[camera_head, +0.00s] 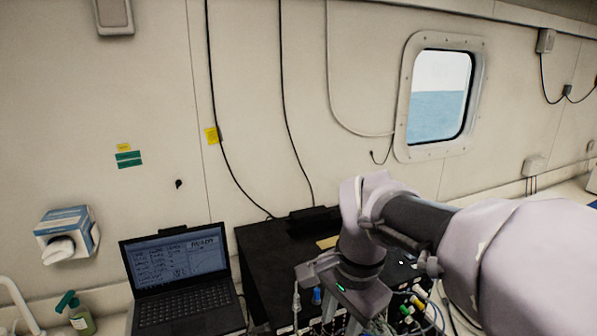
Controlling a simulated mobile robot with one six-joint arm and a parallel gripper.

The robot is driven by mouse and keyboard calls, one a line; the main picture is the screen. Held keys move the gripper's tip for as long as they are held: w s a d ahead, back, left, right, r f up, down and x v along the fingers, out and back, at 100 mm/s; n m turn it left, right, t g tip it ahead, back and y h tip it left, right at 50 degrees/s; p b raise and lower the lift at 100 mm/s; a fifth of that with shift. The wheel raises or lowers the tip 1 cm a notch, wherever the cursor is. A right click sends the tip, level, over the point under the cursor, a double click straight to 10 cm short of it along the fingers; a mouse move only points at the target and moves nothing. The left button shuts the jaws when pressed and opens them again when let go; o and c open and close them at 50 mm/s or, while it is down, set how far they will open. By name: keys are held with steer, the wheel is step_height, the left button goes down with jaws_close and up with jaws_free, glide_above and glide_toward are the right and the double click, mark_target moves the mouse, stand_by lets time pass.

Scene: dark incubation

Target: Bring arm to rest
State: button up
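My arm reaches in from the right edge, and its wrist bends down over the black equipment box (262,262). My gripper (345,296) is at the low end of the wrist, pointing down, with a small green light on it. It is in front of the box and close to a cluster of cables and coloured connectors (412,305). I cannot make out its fingertips, so I cannot tell whether it is open or shut, or whether it touches anything.
An open laptop (180,270) stands left of the box. A soap bottle (78,315), a white tap (18,305) and a wall-mounted tissue box (68,235) are farther left. A window (440,95) is in the wall behind my arm. Cables hang down the wall.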

steer(key=s+d+f+n+t+b, duration=0.1)
steer(key=s+f+n+t+b, duration=0.1)
steer(key=s+f+b, duration=0.6)
steer(key=s+d+f+n+t+y+b, duration=0.1)
steer(key=s+f+n+b, duration=0.3)
steer(key=s+f+b, duration=0.4)
step_height(320, 180, down, 6)
steer(key=d+t+b, duration=0.1)
steer(key=b, duration=0.3)
steer(key=shift+s+d+f, duration=0.15)
steer(key=shift+f, duration=0.1)
